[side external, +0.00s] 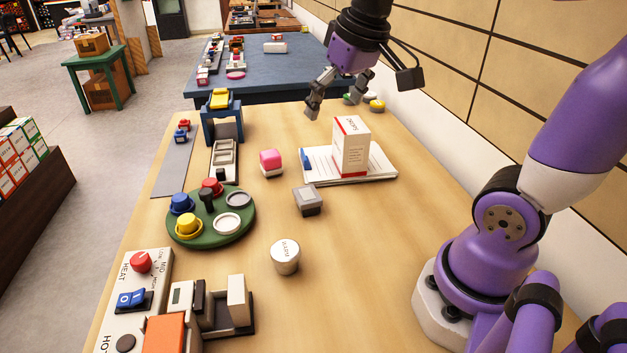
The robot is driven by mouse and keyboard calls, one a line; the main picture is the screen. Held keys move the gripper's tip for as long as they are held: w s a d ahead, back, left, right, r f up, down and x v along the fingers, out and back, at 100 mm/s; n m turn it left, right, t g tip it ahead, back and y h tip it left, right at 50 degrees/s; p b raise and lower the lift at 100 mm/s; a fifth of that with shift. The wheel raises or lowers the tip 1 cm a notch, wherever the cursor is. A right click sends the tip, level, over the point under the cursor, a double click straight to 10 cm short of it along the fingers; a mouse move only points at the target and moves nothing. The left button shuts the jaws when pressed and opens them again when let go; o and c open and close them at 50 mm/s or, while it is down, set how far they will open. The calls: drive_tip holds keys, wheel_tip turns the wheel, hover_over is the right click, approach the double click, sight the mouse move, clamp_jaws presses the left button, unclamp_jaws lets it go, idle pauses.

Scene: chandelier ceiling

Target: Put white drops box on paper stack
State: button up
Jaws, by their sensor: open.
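A white box with red edging and printed text (351,150), which appears to be the drops box, stands upright on the paper stack (381,166). The paper stack is a low white pile lying flat on the wooden table, with a small blue piece at its left edge. My gripper (338,101) is open above and behind the box, near the table's far edge. Its fingers look empty and apart from the box.
A pink-topped block (271,162), a grey block (308,200) and a white labelled cylinder (285,256) stand near the stack. A green round tray (245,221) with coloured knobs is at left. Bare table lies right of the cylinder.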

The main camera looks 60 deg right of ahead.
drive_tip(key=s+a+f+n+t, duration=0.1)
drive_tip(key=s+a+f+n, duration=0.1)
drive_tip(key=s+a+f, duration=0.2)
drive_tip(key=shift+s+a+f+n+t+y, duration=0.3)
drive_tip(key=shift+s+a+f+n, duration=0.15)
drive_tip(key=shift+s, duration=0.4)
